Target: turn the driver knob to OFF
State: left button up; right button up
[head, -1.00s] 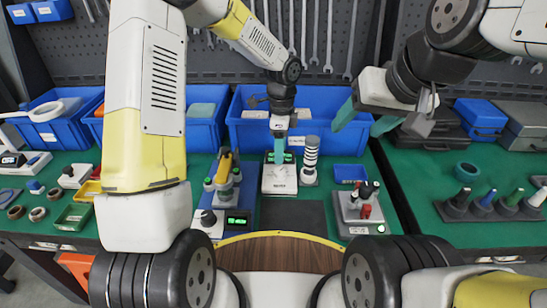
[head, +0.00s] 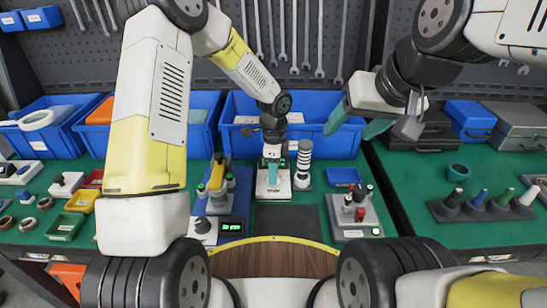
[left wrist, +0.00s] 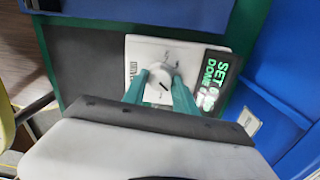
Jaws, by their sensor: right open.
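The driver unit (head: 264,192) is a small white box in the middle of the bench. The left wrist view shows its round white driver knob (left wrist: 158,86) with a dark pointer line, beside a dark display with green text, "SET" and "DONE". The markings around the knob are too small to read. My left gripper (left wrist: 159,80) points down over the unit, with one teal finger on each side of the knob, seemingly touching it. In the head view, this gripper (head: 272,172) hides the knob. My right gripper (head: 355,124) is open and empty, raised over the bench's right part.
A black-and-white striped cylinder (head: 303,163) stands close right of the unit. A yellow-topped fixture (head: 217,178) stands to its left. A grey block with small posts (head: 354,215) is at the front right. Blue bins (head: 318,140) stand behind. A dark mat (head: 287,219) in front is bare.

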pick_arm(q)
grip_shut()
jog(key=shift+n, duration=0.3)
jog(key=n, duration=0.3)
jog(key=shift+n, duration=0.3)
jog(key=n, duration=0.3)
jog(key=shift+n, duration=0.3)
jog(key=n, duration=0.4)
jog(key=shift+h, duration=0.3)
jog(key=shift+a+n, duration=0.1)
jog(key=shift+n, duration=1.8)
